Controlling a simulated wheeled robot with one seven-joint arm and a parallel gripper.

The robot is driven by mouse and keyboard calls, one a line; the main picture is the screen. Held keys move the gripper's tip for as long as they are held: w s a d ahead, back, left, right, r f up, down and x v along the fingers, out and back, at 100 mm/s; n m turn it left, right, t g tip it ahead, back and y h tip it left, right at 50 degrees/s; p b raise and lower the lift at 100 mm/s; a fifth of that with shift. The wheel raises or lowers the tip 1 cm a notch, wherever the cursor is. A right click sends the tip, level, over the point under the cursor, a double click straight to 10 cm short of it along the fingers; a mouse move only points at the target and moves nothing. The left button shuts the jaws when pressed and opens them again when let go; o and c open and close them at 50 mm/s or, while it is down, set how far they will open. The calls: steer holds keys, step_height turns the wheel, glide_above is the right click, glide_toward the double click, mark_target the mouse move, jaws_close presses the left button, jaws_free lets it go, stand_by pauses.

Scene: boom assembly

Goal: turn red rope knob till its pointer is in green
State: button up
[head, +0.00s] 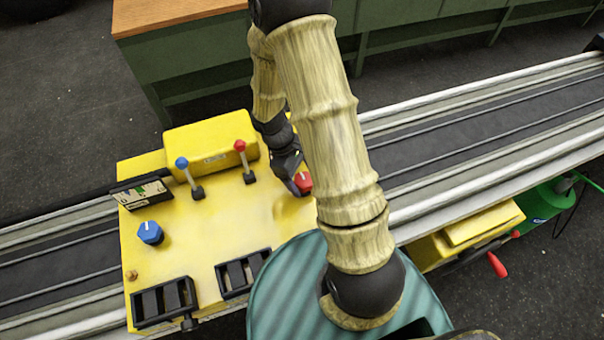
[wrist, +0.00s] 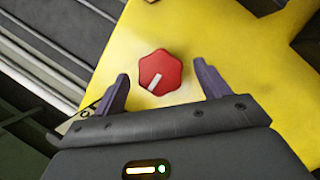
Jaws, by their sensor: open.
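The red rope knob (wrist: 160,70) is a hexagonal red knob with a white pointer line, on the yellow panel (wrist: 200,30) in the wrist view. Its pointer runs toward the lower left there. My gripper (wrist: 160,82) is open, with one dark finger on each side of the knob and visible gaps between. In the head view the red knob (head: 304,182) sits at the right of the yellow panel, partly hidden by my gripper (head: 296,185). I cannot make out a green zone around the knob in either view.
A blue knob (head: 150,232), a blue-topped lever (head: 189,175) and a red-topped lever (head: 244,160) stand on the panel. A small gauge display (head: 143,193) is at its left. Black slotted frames (head: 165,300) lie at the front.

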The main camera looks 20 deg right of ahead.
steer(key=shift+s+d+f, duration=0.1)
steer(key=shift+f, duration=0.15)
steer(key=c, duration=1)
steer(key=shift+o, duration=0.2)
steer(key=shift+m, duration=0.3)
